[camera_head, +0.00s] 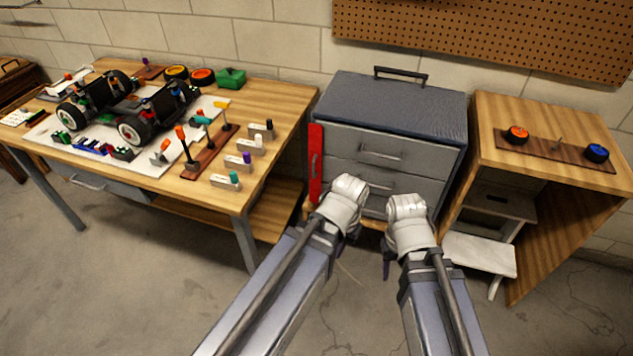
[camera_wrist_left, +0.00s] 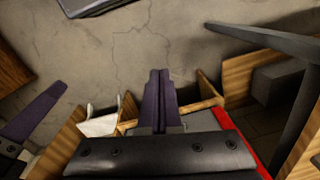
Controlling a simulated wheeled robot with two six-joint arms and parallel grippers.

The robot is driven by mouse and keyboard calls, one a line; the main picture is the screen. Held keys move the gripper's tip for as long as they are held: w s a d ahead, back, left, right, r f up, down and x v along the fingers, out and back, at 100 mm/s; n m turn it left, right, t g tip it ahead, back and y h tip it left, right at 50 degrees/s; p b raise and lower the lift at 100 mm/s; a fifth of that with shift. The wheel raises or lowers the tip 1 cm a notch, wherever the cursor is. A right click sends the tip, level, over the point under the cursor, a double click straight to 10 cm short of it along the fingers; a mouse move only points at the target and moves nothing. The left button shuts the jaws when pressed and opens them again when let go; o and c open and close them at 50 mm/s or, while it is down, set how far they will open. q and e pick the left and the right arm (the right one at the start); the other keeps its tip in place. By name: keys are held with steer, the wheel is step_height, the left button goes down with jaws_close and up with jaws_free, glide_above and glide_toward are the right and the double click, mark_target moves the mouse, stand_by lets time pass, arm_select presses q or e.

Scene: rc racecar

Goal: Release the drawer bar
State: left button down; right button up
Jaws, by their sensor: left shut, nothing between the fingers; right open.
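The drawer cabinet (camera_head: 386,108) is grey with a dark blue top and several drawers. The red bar (camera_head: 316,165) stands upright along its left front edge; part of a red strip (camera_wrist_left: 240,138) shows at lower right in the left wrist view. My left gripper (camera_wrist_left: 160,78) is shut and empty, its purple fingers together, apart from the red bar. In the head view its fingers are mostly hidden by my arm, in front of the lower drawers. My right gripper (camera_head: 388,262) is open and empty beside it, low before the cabinet; a purple finger (camera_wrist_left: 38,112) shows in the left wrist view.
A workbench (camera_head: 277,108) with racecar parts and tools stands left of the cabinet. A wooden stand (camera_head: 570,185) with wheels on a rack stands right, a white step stool (camera_head: 480,252) beside it. The concrete floor (camera_head: 150,275) in front is clear.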

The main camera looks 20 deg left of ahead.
arm_select(q)
steer(key=w+a+f+n+b, duration=0.1)
steer(key=w+a+f+b, duration=0.15)
steer(key=f+b, duration=0.8)
steer(key=w+a+f+b, duration=0.2)
steer(key=a+f+b, duration=0.2)
steer(key=f+b, duration=0.6)
steer(key=m+t+y+b, duration=0.7)
steer(key=t+y+b, duration=0.2)
steer(key=t+y, duration=0.3)
glide_toward(314, 172)
steer(key=d, duration=0.3)
steer(key=shift+s+d+r+t, duration=0.15)
steer(key=shift+s+r+t, duration=0.15)
steer(key=shift+r, duration=0.2)
steer(key=shift+w, duration=0.15)
steer(key=x, duration=1)
